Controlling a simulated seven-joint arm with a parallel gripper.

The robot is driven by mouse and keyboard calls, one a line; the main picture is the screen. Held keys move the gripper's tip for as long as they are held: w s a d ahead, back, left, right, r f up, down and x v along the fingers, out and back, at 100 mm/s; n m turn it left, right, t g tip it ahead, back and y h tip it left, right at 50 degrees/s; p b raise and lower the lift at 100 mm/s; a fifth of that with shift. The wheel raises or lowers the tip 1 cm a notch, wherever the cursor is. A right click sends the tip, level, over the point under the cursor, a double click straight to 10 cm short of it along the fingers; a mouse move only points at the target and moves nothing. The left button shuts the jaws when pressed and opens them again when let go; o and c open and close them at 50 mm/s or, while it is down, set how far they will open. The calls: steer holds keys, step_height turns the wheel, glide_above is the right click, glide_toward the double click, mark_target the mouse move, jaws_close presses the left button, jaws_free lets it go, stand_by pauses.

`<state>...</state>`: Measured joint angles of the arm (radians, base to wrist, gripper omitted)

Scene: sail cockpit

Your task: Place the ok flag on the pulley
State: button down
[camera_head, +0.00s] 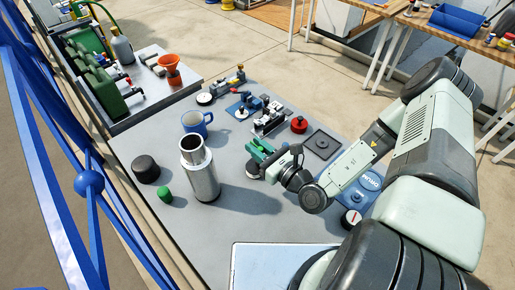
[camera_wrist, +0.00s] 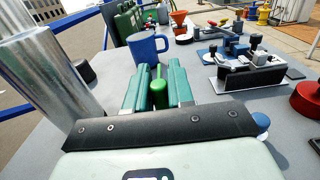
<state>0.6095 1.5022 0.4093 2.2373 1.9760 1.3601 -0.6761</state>
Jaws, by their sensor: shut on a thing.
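My gripper (camera_head: 262,150) has teal fingers and hangs over the middle of the grey table. In the wrist view my gripper (camera_wrist: 158,78) is shut on a small green piece (camera_wrist: 158,90) with a rounded end and a thin stem; I take it for the ok flag. In the head view it is too small to make out. A black fitting on a white base (camera_wrist: 250,78) stands to the right of the fingers, apart from them; it also shows in the head view (camera_head: 268,122). Behind it is a blue-based fitting (camera_head: 246,108). I cannot tell which is the pulley.
A steel flask (camera_head: 201,172) and a blue mug (camera_head: 197,122) stand left of my gripper. A black cap (camera_head: 146,169) and green cap (camera_head: 165,194) lie farther left. A red round part (camera_head: 299,125) and dark square tray (camera_head: 321,144) are right. The table's front left is clear.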

steer(key=shift+f, duration=0.3)
steer(key=shift+f, duration=0.1)
steer(key=c, duration=1)
jaws_free()
steer(key=shift+s+d, duration=0.15)
steer(key=shift+d, duration=0.05)
steer(key=v, duration=1.1)
steer(key=shift+s+d, duration=0.2)
